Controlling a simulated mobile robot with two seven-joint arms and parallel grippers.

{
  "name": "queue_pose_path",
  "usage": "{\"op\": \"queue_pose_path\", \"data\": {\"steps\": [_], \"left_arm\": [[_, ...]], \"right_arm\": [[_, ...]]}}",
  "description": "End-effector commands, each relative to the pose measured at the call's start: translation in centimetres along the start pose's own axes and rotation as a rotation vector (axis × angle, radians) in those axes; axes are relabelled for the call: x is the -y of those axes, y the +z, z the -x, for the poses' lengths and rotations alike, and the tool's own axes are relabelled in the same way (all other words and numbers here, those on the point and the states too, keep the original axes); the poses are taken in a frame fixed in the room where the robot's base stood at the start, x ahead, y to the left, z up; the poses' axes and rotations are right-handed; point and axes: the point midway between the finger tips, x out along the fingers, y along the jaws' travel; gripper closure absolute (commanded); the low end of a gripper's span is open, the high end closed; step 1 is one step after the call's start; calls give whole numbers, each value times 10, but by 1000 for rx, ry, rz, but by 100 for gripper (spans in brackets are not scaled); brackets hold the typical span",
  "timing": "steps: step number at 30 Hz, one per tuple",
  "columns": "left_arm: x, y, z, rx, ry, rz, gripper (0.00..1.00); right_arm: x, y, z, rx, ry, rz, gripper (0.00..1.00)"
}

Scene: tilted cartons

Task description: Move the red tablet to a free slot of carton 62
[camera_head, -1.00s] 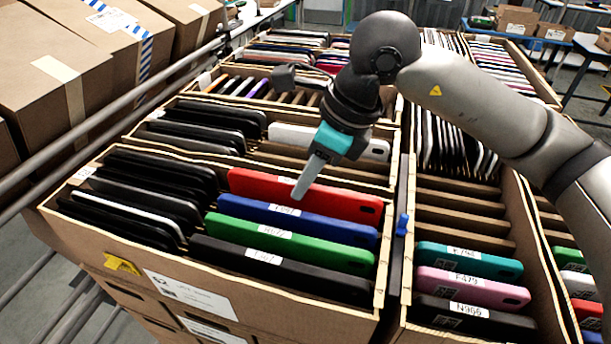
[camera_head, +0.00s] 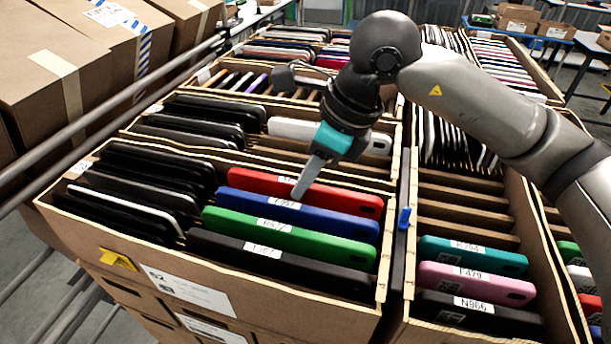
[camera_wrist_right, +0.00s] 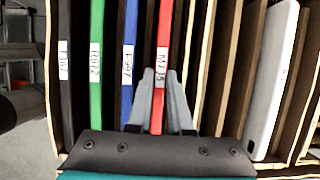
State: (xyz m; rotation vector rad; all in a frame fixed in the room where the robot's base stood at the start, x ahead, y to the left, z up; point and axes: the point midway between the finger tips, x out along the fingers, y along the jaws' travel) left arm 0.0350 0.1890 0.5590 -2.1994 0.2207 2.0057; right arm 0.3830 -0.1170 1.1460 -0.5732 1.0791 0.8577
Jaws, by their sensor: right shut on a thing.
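The red tablet (camera_head: 335,199) stands on edge in the front left carton 62 (camera_head: 222,302), behind a blue tablet (camera_head: 310,217). My right gripper (camera_wrist_right: 160,100) is shut on the red tablet, with a finger on either side of it in the right wrist view; the tablet also shows there (camera_wrist_right: 165,35), with a partly readable white label. In the head view the right gripper comes down from above, its fingers at the tablet's top edge. The tablet's lower part is hidden in the carton. My left gripper is not in view.
A green tablet (camera_head: 290,239) and a black one stand in front of the blue one. Empty slots lie right of the red tablet in the wrist view, before a white tablet (camera_wrist_right: 274,75). The carton at right (camera_head: 463,192) holds tablets and empty slots.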

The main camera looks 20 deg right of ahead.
Motion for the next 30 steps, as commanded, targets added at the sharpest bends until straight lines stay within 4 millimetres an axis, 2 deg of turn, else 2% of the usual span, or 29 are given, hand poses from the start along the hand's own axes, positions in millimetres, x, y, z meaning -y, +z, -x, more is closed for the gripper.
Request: {"op": "queue_pose_path", "data": {"steps": [28, 29, 30], "left_arm": [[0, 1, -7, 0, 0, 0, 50], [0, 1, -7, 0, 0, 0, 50], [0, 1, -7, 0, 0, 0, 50]], "right_arm": [[0, -1, -4, 4, -2, 1, 100], [0, -1, -4, 4, -2, 1, 80], [0, -1, -4, 4, -2, 1, 76]]}}
